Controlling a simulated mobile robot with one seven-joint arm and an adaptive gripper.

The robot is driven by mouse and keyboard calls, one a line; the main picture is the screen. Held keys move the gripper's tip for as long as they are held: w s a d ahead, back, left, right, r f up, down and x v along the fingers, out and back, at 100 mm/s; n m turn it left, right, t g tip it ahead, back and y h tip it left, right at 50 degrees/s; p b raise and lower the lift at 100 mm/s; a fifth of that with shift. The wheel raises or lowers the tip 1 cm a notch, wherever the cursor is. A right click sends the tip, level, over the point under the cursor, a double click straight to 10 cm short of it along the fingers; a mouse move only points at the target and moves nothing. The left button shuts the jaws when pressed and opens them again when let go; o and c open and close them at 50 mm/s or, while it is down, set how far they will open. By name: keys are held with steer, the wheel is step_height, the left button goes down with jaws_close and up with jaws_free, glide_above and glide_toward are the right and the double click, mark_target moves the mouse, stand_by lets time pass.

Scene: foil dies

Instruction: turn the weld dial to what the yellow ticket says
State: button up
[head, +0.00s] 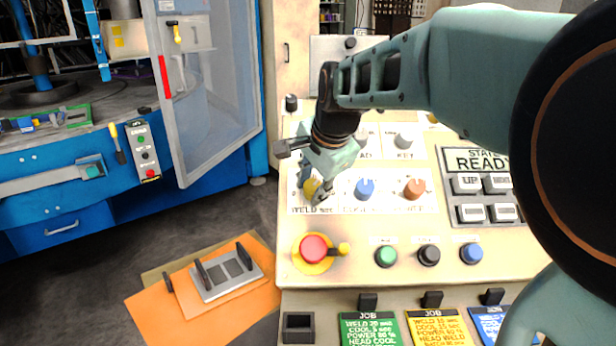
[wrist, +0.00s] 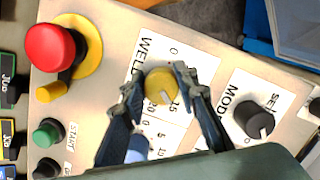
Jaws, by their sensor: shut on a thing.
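The weld dial (head: 311,187) is a yellow knob on the cream control panel, above the word WELD. In the wrist view the dial (wrist: 159,84) sits between the two fingers of my gripper (wrist: 158,78), which is shut on it. A pale mark on the knob seems to point toward the printed 15; parts of the scale are hidden by the fingers. In the head view my gripper (head: 316,178) reaches down over the dial and partly covers it. The yellow ticket (head: 438,328) is at the panel's front; its WELD line looks like 10, but the print is small.
A blue knob (head: 365,189) and a brown knob (head: 414,188) stand right of the dial. A red stop button (head: 314,248) on a yellow base is in front. Green (head: 370,329) and blue (head: 488,322) tickets flank the yellow one.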

mark_target(312, 187)
steer(key=shift+m, duration=0.5)
steer(key=o, duration=1.2)
steer(key=shift+c, duration=0.2)
step_height(312, 187, up, 10)
steer(key=shift+r, duration=0.1)
